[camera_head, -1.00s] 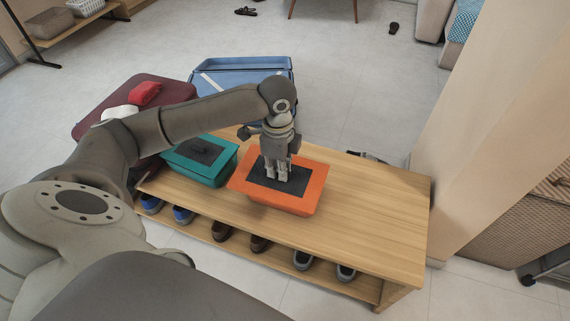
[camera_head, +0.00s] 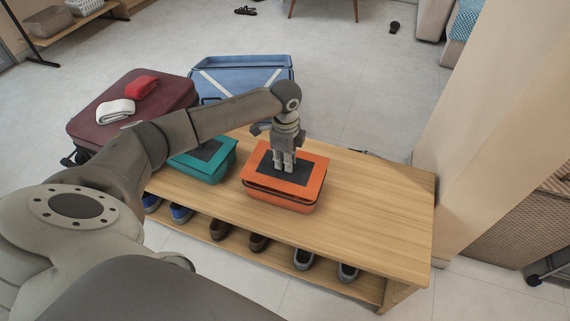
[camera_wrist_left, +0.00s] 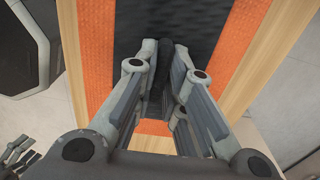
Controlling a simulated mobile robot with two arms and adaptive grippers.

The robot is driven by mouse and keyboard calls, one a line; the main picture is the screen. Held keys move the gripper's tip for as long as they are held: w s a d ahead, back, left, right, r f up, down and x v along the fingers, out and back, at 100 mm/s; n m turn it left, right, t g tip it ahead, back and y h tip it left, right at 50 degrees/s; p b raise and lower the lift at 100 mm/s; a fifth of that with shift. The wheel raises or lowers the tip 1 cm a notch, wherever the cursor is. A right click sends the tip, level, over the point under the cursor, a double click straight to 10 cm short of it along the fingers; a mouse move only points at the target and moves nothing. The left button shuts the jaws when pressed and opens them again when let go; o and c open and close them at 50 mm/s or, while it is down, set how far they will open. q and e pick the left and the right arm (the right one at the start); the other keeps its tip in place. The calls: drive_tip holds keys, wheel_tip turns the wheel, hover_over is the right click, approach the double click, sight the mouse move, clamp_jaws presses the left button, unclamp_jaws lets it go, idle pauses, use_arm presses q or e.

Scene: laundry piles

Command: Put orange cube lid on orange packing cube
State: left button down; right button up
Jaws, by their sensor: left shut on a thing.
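The orange cube lid (camera_head: 316,165), with a dark grey mesh top, lies over the orange packing cube (camera_head: 283,204) on the wooden bench. A dark line shows between the lid's front edge and the cube body, so I cannot tell whether the lid sits fully flush. My left gripper (camera_head: 284,171) points down at the lid's middle. In the left wrist view its fingers (camera_wrist_left: 165,90) are closed around a dark handle (camera_wrist_left: 168,55) on the mesh. The inside of the cube is hidden. Grey finger-like parts at the wrist view's lower left may be my right gripper (camera_wrist_left: 18,152).
A teal packing cube (camera_head: 212,168) stands left of the orange one on the bench (camera_head: 375,215). Several shoes (camera_head: 258,243) sit on the shelf below. A maroon suitcase (camera_head: 120,95) and an open blue suitcase (camera_head: 245,75) are behind. The bench's right part is clear.

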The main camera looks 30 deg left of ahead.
use_arm(q)
drive_tip(key=shift+f, duration=0.5)
use_arm(e)
drive_tip(key=shift+r, duration=0.7)
use_arm(q)
drive_tip(key=shift+f, duration=0.15)
use_arm(e)
drive_tip(key=shift+f, duration=0.15)
use_arm(q)
drive_tip(key=shift+f, duration=0.4)
use_arm(e)
drive_tip(key=shift+f, duration=0.45)
use_arm(q)
drive_tip(key=c, duration=1.5)
unclamp_jaws()
use_arm(e)
drive_tip(key=shift+f, duration=0.2)
